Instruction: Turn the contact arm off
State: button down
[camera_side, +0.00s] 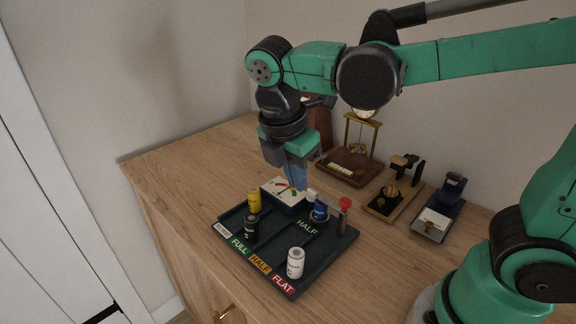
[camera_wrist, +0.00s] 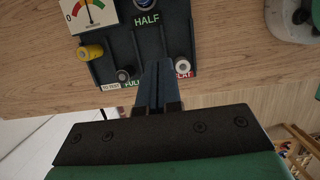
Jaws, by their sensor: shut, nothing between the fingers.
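A dark battery tester tray (camera_side: 318,262) lies on the wooden surface, with a white meter (camera_side: 281,190) at its back. What looks like the contact arm, with a red knob (camera_side: 345,203), stands at the tray's back right corner, beside a blue battery (camera_side: 320,212). My gripper (camera_side: 299,184) points down above the back of the tray, left of the red knob and apart from it. Its fingers are shut and empty. In the wrist view my gripper (camera_wrist: 160,65) covers part of the tray's front edge. I cannot make out the contact arm there.
The wood left of the tray is clear.

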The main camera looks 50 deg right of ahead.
jog(key=x, duration=0.8)
jog(key=shift+d+f, duration=0.1)
jog(key=shift+f, duration=0.05)
jog(key=d, duration=0.3)
jog(key=shift+d+f, duration=0.1)
jog(key=shift+f, duration=0.15)
jog(key=shift+d, duration=0.45)
